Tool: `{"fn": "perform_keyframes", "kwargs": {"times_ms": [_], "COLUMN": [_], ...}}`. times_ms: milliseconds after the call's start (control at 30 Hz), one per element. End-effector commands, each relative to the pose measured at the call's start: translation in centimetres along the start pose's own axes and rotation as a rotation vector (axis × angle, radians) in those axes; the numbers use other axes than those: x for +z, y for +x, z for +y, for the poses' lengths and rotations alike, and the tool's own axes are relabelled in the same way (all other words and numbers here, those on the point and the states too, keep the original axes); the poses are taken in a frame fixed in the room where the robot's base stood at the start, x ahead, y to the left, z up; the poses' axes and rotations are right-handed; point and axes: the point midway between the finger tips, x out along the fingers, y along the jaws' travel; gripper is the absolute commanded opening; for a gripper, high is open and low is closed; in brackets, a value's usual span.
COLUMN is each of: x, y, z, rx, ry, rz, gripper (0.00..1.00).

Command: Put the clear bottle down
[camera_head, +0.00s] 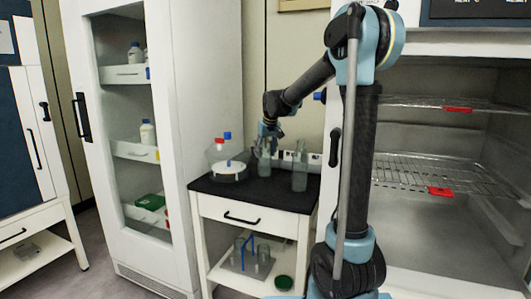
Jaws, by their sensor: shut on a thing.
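My gripper (268,138) is over the black top of a small white cart (250,205), pointing down. It is shut on the clear bottle (264,164), gripping it near its upper end. The bottle is upright, and its base is at or just above the black top; I cannot tell whether it touches. The fingers are small and partly hidden at this distance.
Another clear bottle (299,175) stands just right of the held one. A clear dome-shaped vessel (229,166) with red and blue caps stands to its left. The front of the black top is clear. A tall white cabinet (180,120) stands left, an open shelved chamber (440,235) right.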

Motion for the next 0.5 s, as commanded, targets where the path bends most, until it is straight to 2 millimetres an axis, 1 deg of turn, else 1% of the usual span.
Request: {"fn": "perform_keyframes", "kwargs": {"times_ms": [200,233,267,500], "x": [-0.01,0.0,0.0,-0.01], "y": [0.04,0.08,0.06,0.05], "z": [0.01,0.01,0.01,0.02], "rx": [0.0,0.0,0.0,0.0], "ry": [0.0,0.0,0.0,0.0], "rz": [0.0,0.0,0.0,0.0], "gripper": [0.22,0.54,0.6,0.6]}}
